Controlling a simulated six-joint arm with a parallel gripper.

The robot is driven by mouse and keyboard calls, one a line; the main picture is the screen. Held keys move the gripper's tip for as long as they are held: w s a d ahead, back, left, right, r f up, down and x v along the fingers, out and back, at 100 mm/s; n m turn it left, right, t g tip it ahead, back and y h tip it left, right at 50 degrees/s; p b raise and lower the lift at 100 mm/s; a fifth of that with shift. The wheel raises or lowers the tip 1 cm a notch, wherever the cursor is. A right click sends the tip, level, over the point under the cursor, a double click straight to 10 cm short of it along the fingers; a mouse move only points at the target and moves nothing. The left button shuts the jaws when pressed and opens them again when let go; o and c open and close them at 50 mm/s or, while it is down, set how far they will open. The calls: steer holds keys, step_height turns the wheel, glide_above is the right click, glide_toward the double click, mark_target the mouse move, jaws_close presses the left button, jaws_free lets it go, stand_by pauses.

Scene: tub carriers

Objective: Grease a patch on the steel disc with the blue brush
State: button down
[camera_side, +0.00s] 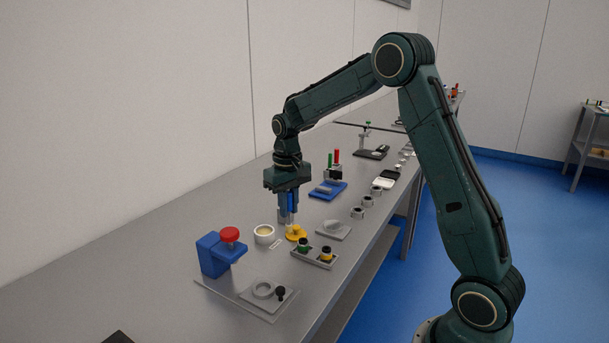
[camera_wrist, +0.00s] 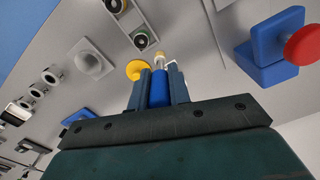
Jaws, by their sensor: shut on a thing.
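My gripper (camera_side: 288,213) is shut on the blue brush (camera_wrist: 158,88) and points down over the bench. The brush's blue handle sits between the fingers, and its pale tip shows beyond them in the wrist view. In the side view the fingers hide most of it. A yellow holder (camera_side: 296,234) stands close beside the brush, and I cannot tell whether they touch. A white pot (camera_side: 264,236) with cream-coloured contents is just left of the gripper. A pale round piece, probably the steel disc (camera_side: 333,225), lies on a square grey plate to the right; the wrist view also shows it (camera_wrist: 88,60).
A blue block (camera_side: 211,256) with a red knob (camera_side: 230,234) stands at front left, by a grey plate with a ring (camera_side: 264,289). A tray (camera_side: 314,260) with green and yellow-topped pieces is near the front edge. Farther back are a blue stand (camera_side: 328,191) and several small cups.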

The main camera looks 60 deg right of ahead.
steer(key=s+d+r+m, duration=0.1)
steer(key=s+d+m, duration=0.1)
steer(key=d, duration=0.7)
steer(key=s+d+r+m, duration=0.2)
steer(key=d+m, duration=0.1)
steer(key=d, duration=0.7)
steer(key=shift+s, duration=0.4)
steer(key=shift+f, duration=0.15)
